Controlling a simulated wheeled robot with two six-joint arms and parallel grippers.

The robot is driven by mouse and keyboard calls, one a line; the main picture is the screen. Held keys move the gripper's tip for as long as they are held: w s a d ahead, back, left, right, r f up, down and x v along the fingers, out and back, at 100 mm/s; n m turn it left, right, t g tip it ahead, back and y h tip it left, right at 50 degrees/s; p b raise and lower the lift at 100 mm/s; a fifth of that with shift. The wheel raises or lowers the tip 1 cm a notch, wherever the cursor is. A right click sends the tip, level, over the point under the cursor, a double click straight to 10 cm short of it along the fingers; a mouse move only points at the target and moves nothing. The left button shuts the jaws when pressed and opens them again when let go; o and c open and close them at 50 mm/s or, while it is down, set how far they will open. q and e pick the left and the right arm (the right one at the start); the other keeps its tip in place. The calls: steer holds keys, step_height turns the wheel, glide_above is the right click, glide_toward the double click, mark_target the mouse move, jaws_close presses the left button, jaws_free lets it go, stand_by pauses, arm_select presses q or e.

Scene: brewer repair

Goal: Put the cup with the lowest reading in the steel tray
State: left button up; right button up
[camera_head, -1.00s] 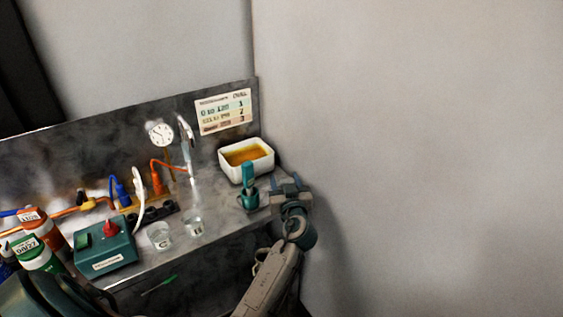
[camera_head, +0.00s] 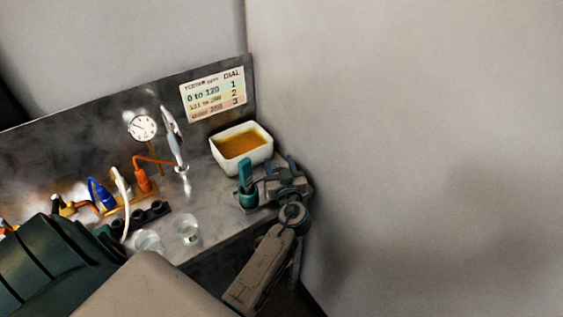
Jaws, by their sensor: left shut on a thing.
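Two clear cups stand on the grey bench, the left cup (camera_head: 148,242) partly behind my arm and the right cup (camera_head: 187,230) in full view. I cannot read any value on them. A teal upright tool (camera_head: 245,175) with a round base stands near the bench's right end. My left gripper (camera_head: 260,191) is at its right side and is shut on it; the contact is small and partly hidden. I cannot make out a steel tray. My right gripper is not in view.
A white basin (camera_head: 241,150) with amber liquid sits behind the tool. A chart (camera_head: 212,95) on the back panel gives ranges and dial numbers. A gauge (camera_head: 142,127), a tap (camera_head: 173,138) and coloured hoses stand behind the cups. My own arm covers the lower left.

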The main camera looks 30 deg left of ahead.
arm_select(q)
steer(key=shift+s+d+r, duration=0.1)
steer(key=shift+s+d, duration=0.05)
steer(key=shift+s, duration=0.05)
steer(key=shift+s+b, duration=0.1)
steer(key=shift+b, duration=0.2)
steer(key=o, duration=1)
steer(key=shift+f, duration=0.2)
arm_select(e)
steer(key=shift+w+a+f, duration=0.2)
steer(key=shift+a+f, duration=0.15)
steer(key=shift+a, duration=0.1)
arm_select(q)
steer(key=shift+r, duration=0.1)
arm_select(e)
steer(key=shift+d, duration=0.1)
